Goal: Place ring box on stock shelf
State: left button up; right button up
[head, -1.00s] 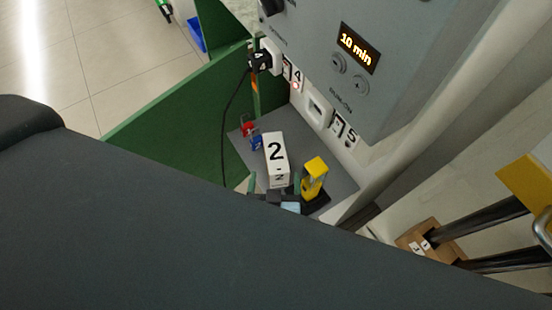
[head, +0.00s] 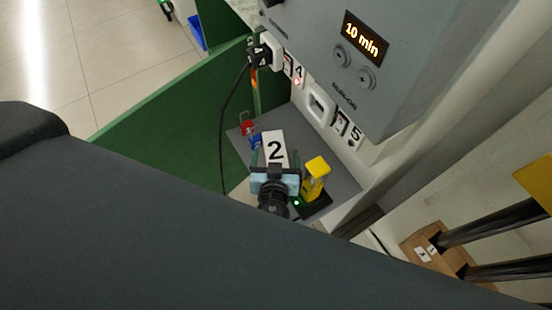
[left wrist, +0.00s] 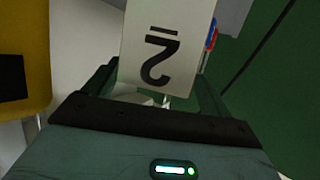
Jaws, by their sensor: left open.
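A white box marked with a black 2 (head: 275,145) stands on a small grey shelf (head: 325,165) against the wall; I cannot tell from its label whether it is the ring box. My left gripper (head: 276,163) is open at the near end of this box, its fingers to either side. In the left wrist view, the white box (left wrist: 165,45) shows its underlined 2 between the open fingers of my left gripper (left wrist: 158,88). Whether the fingers touch it I cannot tell. My right gripper is not in view.
A yellow device (head: 315,178) on a black base stands close right of the box. Small red and blue items (head: 250,133) lie to its left. A green panel (head: 175,125), a black cable (head: 222,130) and a grey wall unit reading "10 min" (head: 385,65) border the shelf.

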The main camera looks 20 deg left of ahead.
pick_arm(q)
jog(key=shift+c, duration=0.2)
jog(key=c, duration=1.7)
jog(key=shift+r, duration=0.45)
jog(key=shift+c, duration=0.2)
jog(key=r, duration=0.2)
jog(key=shift+s+r, duration=0.3)
jog(key=shift+s, duration=0.1)
jog(key=s+r+b, duration=0.1)
jog(key=s, duration=1.4)
jog(key=shift+a+r, duration=0.3)
jog(key=shift+a, duration=0.15)
